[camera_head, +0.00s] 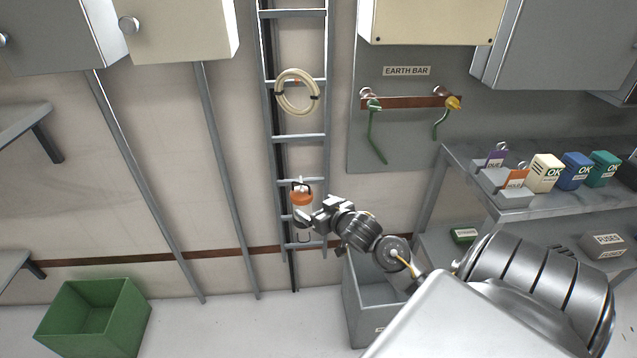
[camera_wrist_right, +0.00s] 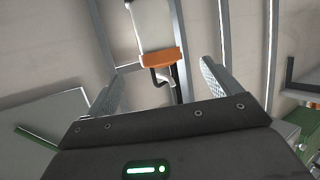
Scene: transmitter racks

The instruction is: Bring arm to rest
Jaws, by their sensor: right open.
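My right arm reaches in from the lower right in the head view, towards the ladder rack (camera_head: 298,138) on the wall. My right gripper (camera_head: 315,210) is open, and in the right wrist view its two fingers (camera_wrist_right: 162,75) stand apart. A white and orange lamp-like item (camera_head: 301,198) hangs at the ladder close to the fingertips. In the right wrist view its orange band (camera_wrist_right: 161,61) appears between and beyond the fingers, with no visible contact. The gripper looks empty. My left gripper is not in view.
A coiled cream cable (camera_head: 297,92) hangs higher on the ladder. An earth bar (camera_head: 410,102) is to the right. A shelf (camera_head: 515,200) holds tagged and coloured boxes. A grey bin (camera_head: 370,292) is under my arm, and a green crate (camera_head: 92,318) is at lower left.

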